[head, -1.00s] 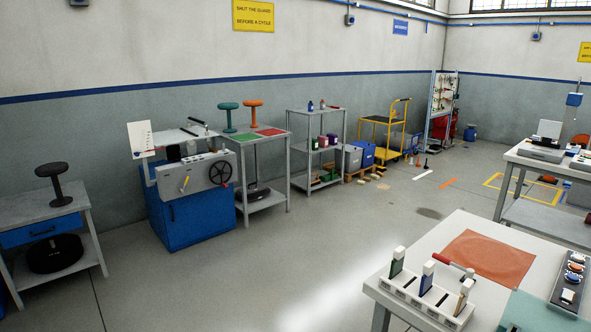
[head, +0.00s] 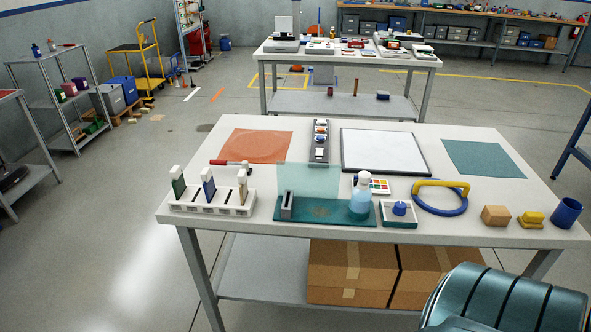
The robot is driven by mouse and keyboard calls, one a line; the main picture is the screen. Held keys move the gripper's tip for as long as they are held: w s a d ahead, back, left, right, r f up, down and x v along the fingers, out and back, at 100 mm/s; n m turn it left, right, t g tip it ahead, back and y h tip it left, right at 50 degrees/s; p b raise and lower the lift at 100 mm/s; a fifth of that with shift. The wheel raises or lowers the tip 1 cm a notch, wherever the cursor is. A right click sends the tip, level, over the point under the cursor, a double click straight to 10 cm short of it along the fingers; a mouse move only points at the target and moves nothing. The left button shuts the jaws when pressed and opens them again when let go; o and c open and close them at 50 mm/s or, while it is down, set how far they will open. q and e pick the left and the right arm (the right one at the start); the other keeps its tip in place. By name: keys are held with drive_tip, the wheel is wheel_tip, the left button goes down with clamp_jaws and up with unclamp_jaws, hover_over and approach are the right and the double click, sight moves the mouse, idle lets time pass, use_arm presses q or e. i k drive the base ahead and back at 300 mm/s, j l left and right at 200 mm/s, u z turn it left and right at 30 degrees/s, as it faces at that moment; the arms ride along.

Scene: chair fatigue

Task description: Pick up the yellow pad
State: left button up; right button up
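A small yellow pad (head: 531,219) lies near the front right of the nearer table's pale top (head: 400,232). It looks like a stepped or stacked yellow piece, too small to tell which. A tan wooden block (head: 495,215) sits just left of it, and a dark blue cup (head: 566,212) stands just right of it. Neither of my grippers is in view.
A blue ring with a yellow bar (head: 440,205) lies left of the block. A white rack (head: 212,204) and a teal tray with a bottle (head: 325,212) sit along the front edge. A ribbed teal rounded shape (head: 505,300) rises at the lower right.

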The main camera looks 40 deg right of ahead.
sight(529, 220)
drive_tip(key=z, duration=2.85)
